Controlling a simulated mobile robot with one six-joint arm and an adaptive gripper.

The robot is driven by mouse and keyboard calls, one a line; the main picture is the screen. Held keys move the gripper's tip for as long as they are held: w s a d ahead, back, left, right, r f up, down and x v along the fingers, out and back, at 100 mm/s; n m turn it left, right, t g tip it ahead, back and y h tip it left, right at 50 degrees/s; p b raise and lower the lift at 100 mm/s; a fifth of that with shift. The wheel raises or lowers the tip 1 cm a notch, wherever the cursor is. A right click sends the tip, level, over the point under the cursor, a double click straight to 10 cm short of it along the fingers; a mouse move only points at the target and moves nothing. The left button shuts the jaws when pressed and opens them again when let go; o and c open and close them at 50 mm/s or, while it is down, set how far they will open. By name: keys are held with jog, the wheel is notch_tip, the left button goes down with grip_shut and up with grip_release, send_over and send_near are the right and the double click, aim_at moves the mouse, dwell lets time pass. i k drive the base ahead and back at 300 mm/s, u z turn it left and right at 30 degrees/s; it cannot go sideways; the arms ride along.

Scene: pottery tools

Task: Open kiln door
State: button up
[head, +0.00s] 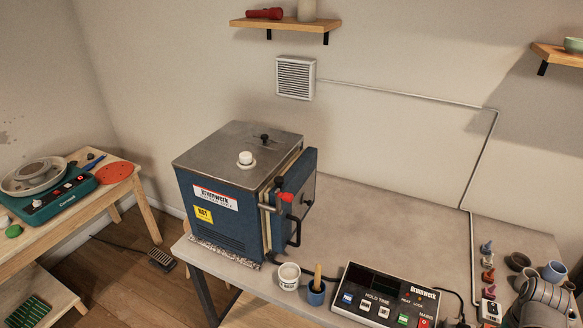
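The kiln (222,213) is a dark blue box with a grey metal top, standing on the table's left end. Its door (308,183) is on the right-hand side, seen nearly edge-on. A pale strip shows between body and door; I cannot tell if the door is slightly ajar. A grey latch lever with a red grip (286,197) sits at the door's near edge. A black handle (295,230) stands out from the door below it.
A white pot (289,276), a blue cup with a wooden-handled tool (316,293) and a control box (385,297) stand along the table's front edge. The table (390,220) right of the door is clear. Small coloured items and cups crowd the far right.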

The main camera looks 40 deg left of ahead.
aim_at(299, 177)
jog(key=u, duration=1.6)
